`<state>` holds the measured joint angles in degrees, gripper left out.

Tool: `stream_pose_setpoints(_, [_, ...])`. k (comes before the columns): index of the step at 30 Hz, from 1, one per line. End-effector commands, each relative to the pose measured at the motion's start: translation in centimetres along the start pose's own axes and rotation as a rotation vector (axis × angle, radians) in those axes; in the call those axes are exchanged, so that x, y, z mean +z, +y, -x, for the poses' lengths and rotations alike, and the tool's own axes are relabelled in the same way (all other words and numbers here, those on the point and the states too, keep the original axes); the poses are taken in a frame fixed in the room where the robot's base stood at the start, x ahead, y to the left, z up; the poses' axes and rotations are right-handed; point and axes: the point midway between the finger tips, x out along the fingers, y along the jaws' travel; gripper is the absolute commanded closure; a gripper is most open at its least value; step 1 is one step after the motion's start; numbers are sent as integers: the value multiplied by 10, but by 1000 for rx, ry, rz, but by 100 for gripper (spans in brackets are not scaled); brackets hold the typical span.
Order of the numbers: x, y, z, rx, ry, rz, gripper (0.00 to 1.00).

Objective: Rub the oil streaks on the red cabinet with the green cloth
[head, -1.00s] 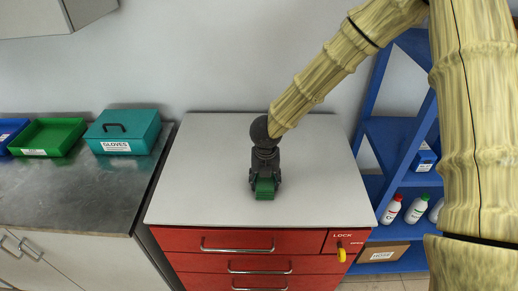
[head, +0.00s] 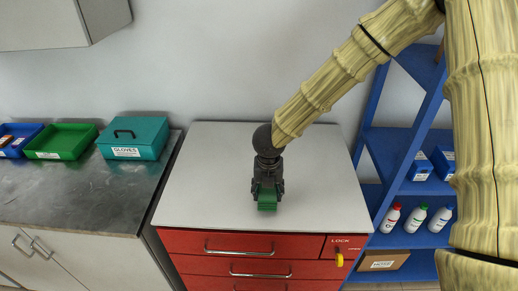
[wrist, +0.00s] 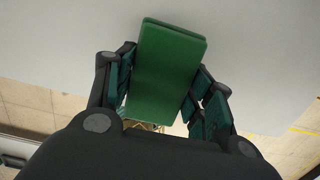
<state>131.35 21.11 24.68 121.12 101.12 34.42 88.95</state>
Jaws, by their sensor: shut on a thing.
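The red cabinet (head: 203,266) stands in the middle of the head view, with a light grey top (head: 225,150), silver drawer handles and a yellow key in the lock panel at its right. My gripper (head: 267,195) is over the front half of the grey top, pointing towards the front edge. It is shut on the green cloth (head: 267,206), a folded block that also fills the middle of the wrist view (wrist: 168,70) between the fingers. I cannot tell whether the cloth touches the top. No oil streaks can be made out on the cabinet's visible faces.
A metal counter (head: 80,200) at left holds a teal gloves box (head: 135,137), a green bin (head: 62,141) and a blue bin (head: 17,140). A blue shelf (head: 405,238) at right holds several bottles and a cardboard box (head: 383,261). The grey top is otherwise bare.

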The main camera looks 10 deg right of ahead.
Motion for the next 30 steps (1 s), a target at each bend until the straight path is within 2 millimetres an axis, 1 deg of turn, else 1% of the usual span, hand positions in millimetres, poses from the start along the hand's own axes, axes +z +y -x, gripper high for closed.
stream_pose_setpoints(1, [1,0,9,0,0,0,69])
stream_pose_setpoints(3, [2,1,16,0,0,1,69])
stream_pose_setpoints(9, [4,3,33,1,0,4,69])
stream_pose_setpoints(12, [5,3,38,1,0,4,69])
stream_pose_setpoints(30, [4,4,38,1,0,6,69])
